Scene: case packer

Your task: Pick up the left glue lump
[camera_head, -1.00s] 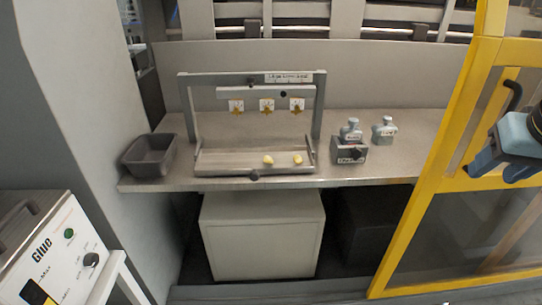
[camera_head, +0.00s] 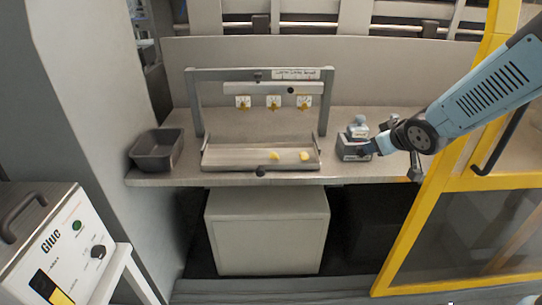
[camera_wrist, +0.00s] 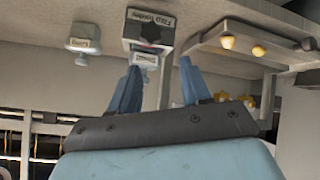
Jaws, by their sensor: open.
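Two small yellow glue lumps lie on the shallow tray (camera_head: 235,158) under the grey frame. The left glue lump (camera_head: 275,155) is near the tray's middle; the right glue lump (camera_head: 304,156) is near its right end. The wrist view is turned over, so the left lump is the one further right there (camera_wrist: 259,51). My gripper (camera_head: 375,147) is to the right of the tray, by the small grey box, apart from both lumps. In the wrist view its two blue fingers (camera_wrist: 159,66) are spread with nothing between them.
The grey frame (camera_head: 197,105) rises over the tray. A dark bin (camera_head: 157,150) stands left. A yellow door frame (camera_head: 415,240) is at right.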

